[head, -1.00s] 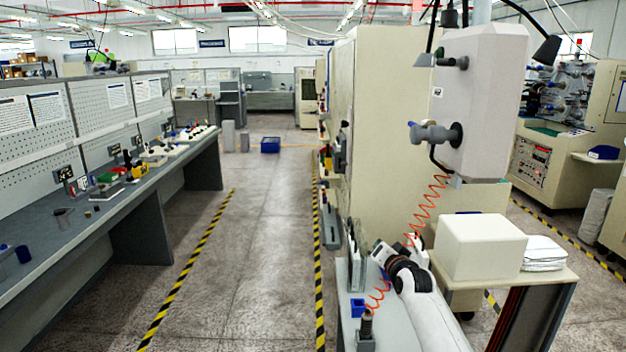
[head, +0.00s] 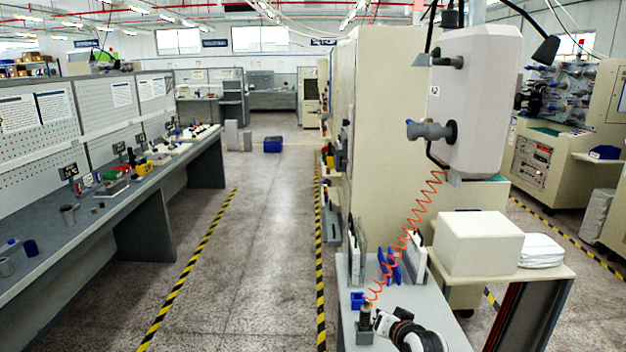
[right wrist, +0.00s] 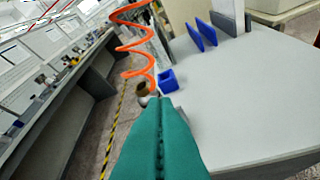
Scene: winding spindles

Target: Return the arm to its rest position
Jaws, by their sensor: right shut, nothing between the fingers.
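My right gripper (head: 382,323) shows at the bottom of the head view, low over the small grey side table (head: 432,318). In the right wrist view its green fingers (right wrist: 160,140) are pressed together with nothing between them. Past the fingertips are the dark upright holder (head: 365,322) and the orange coiled cord (head: 409,240), which runs up to the grey winding machine head (head: 480,100). The cord also shows in the right wrist view (right wrist: 133,45). My left gripper is not in the head view.
A small blue box (head: 357,299) and blue upright plates (head: 389,268) stand on the side table. A white block (head: 478,243) and folded cloths (head: 541,251) sit on the cart to the right. The aisle floor (head: 245,260) on the left is clear.

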